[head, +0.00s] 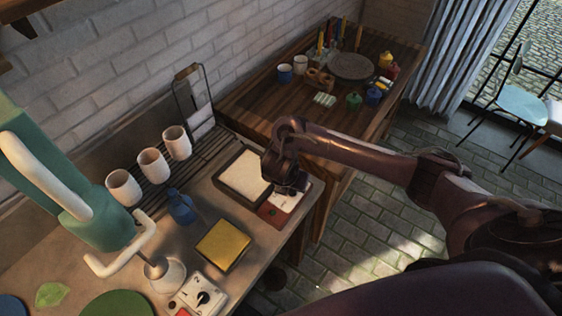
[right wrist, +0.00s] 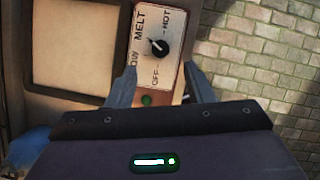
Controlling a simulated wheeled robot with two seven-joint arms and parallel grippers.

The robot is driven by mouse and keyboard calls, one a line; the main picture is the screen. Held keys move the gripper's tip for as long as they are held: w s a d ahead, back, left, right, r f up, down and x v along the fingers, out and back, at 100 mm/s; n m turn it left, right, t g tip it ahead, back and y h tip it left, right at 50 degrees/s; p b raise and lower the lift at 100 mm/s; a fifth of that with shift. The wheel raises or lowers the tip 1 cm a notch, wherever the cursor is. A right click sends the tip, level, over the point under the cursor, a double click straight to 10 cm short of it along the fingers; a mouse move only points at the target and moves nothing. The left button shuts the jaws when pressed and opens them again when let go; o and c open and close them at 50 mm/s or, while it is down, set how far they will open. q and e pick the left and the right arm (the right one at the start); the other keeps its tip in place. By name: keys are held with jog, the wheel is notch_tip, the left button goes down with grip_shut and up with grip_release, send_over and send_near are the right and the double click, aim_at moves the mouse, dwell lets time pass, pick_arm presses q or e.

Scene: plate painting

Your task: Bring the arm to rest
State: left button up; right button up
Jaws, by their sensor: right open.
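My right arm reaches in from the right in the head view, and its gripper (head: 291,189) hangs over the front end of a flat warmer (head: 243,175) with a pale square top. In the right wrist view the two grey fingers of my right gripper (right wrist: 160,88) are apart and empty. Between and beyond them is a control panel (right wrist: 175,72) marked MELT, HOT and OFF, with a black knob (right wrist: 158,47) and a green light. Whether a fingertip touches the panel cannot be told. My left gripper is not in view.
A teal machine (head: 75,190) is at the left. A wooden table (head: 300,112) with paint jars is behind. Floor is open at right.

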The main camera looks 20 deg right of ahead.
jog(key=s+a+r+m+t+y, duration=0.1)
jog(key=s+a+r+m+y, duration=0.15)
jog(key=a+m, duration=0.4)
jog(key=s+a+r+m+t+y, duration=0.15)
jog(key=s+a+m, duration=0.25)
jog(key=a, duration=0.6)
jog(key=s+d+r+m+g, duration=0.1)
jog(key=s+d+r+m, duration=0.2)
jog(key=s+d+m, duration=0.3)
jog(key=s+d+r+m+g, duration=0.1)
jog(key=s+d+r+m, duration=0.3)
jog(key=d+m, duration=0.45)
notch_tip(320, 180, down, 38)
jog(key=s+g+b, duration=0.2)
jog(key=b, duration=0.4)
jog(key=s+d+f+b, duration=0.2)
jog(key=s+f+b, duration=0.2)
jog(key=s+f, duration=1.6)
notch_tip(320, 180, down, 3)
jog(key=shift+d+r+g+h+b, duration=0.2)
jog(key=shift+d+g+h+b, duration=0.2)
jog(key=shift+g, duration=0.05)
